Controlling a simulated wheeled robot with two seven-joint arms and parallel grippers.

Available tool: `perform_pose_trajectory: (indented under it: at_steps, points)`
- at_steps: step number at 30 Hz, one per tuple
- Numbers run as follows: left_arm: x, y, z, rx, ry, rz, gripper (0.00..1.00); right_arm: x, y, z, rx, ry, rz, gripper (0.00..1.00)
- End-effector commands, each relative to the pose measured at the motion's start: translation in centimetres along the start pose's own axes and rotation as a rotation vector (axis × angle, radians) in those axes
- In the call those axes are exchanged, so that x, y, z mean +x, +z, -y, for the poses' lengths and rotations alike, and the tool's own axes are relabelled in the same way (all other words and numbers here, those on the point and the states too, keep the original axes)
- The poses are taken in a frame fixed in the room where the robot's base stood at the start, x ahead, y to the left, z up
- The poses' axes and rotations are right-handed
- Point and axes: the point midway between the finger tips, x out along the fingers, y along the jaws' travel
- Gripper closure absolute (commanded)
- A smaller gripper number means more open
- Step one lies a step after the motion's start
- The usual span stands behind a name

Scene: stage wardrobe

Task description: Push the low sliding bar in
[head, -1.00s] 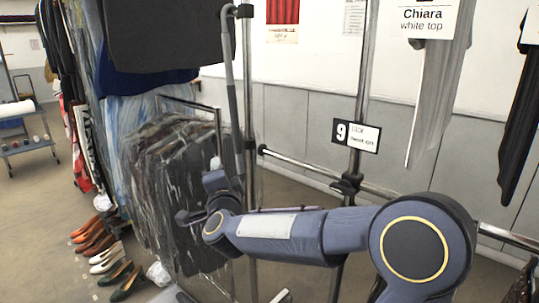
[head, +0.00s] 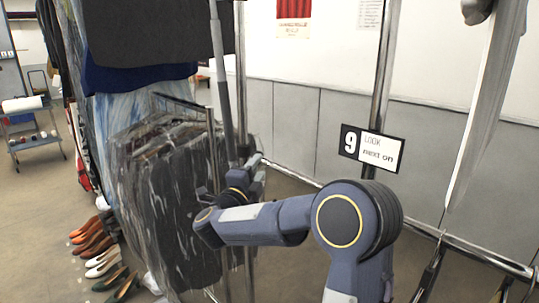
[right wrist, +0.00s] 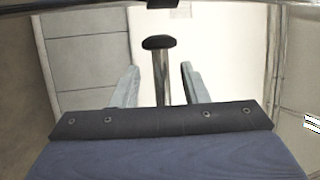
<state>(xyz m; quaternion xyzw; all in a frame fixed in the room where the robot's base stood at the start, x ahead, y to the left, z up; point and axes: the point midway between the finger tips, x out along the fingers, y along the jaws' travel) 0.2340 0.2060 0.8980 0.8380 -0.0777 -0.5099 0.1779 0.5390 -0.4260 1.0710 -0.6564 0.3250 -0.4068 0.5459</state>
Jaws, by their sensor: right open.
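The low sliding bar (head: 292,173) is a chrome rail running low from behind my right gripper toward the right. In the right wrist view, a chrome bar with a black end cap (right wrist: 158,43) shows between my two fingers; I cannot tell its depth or whether they touch it. My right gripper (head: 256,164) is open, at the left end of the bar in the head view, and largely covers that end. Its pale fingers also show in the right wrist view (right wrist: 158,84). My left gripper is not in view.
Plastic-covered garments (head: 165,185) hang close left of my right wrist. A thin grey pole (head: 221,90) and chrome uprights stand close by. Several shoes (head: 100,257) lie on the floor at left.

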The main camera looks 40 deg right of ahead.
Motion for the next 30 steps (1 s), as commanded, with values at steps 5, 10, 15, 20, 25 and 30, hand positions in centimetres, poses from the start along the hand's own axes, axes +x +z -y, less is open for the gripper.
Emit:
perform_pose_trajectory:
  at_steps: [5, 10, 15, 20, 25, 30]
  points:
    - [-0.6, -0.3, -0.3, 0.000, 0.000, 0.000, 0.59, 3.1, -0.1, 0.1, -0.002, 0.000, -0.004, 0.59]
    - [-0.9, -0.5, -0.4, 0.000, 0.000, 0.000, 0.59, 5.4, -0.1, 0.1, -0.001, -0.001, -0.002, 0.59]
    - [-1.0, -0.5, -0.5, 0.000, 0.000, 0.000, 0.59, 6.4, -0.1, 0.0, -0.001, 0.000, 0.000, 0.59]
    - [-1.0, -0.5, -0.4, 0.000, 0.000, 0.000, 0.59, 6.5, 0.0, 0.0, -0.001, -0.001, 0.001, 0.59]
    - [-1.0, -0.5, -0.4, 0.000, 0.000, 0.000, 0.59, 6.5, 0.0, 0.0, -0.001, 0.000, 0.001, 0.70]
    - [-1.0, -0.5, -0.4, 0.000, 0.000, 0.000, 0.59, 6.5, 0.0, 0.0, -0.001, 0.000, 0.002, 0.92]
